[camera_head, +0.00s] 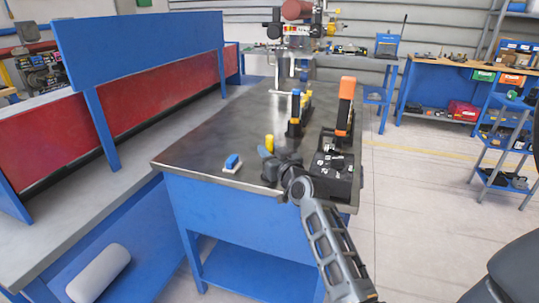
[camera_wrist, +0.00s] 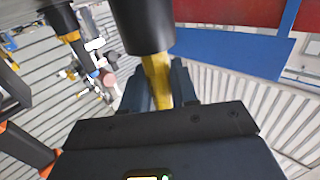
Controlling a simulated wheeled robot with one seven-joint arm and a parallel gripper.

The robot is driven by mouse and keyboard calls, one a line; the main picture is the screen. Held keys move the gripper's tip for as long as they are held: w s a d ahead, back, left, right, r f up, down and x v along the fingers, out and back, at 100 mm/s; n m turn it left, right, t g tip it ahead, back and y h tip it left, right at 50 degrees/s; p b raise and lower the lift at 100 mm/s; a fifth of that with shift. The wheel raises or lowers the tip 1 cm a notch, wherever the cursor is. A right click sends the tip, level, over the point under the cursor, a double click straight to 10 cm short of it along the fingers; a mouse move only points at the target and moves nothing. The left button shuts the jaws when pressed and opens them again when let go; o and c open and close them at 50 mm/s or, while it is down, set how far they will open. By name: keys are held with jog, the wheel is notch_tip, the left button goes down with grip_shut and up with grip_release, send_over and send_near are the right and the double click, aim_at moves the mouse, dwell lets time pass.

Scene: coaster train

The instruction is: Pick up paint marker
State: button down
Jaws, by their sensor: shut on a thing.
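The paint marker (camera_head: 270,143) shows in the head view as a short yellow cylinder at my gripper, over the near part of the dark-topped workbench (camera_head: 215,130). My gripper (camera_head: 267,155) is shut on it, with the yellow end standing above the fingers. In the wrist view, a yellow barrel (camera_wrist: 157,80) with a wide black part above it sits between the two dark fingers of my gripper (camera_wrist: 160,90). The fingers and gripper body hide its lower part. I cannot tell whether it touches the bench top.
A blue-and-white brush-like block (camera_head: 232,163) lies left of my gripper. A black box (camera_head: 334,177) stands close on the right, with a tall orange-topped tool (camera_head: 346,100) behind it. A yellow-and-black tool (camera_head: 297,115) stands farther back. The bench's left middle is clear.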

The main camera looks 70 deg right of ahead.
aim_at(272, 137)
jog(key=shift+r, duration=0.1)
jog(key=shift+r, duration=0.55)
jog(key=r, duration=0.3)
jog(key=shift+s+d, duration=0.2)
jog(key=shift+s, duration=0.05)
jog(key=s+d+r+b, duration=0.2)
jog(key=s+d+r, duration=0.4)
jog(key=s, duration=0.3)
jog(key=shift+s+r+b, duration=0.15)
jog(key=shift+r+b, duration=0.2)
jog(key=shift+r, duration=0.05)
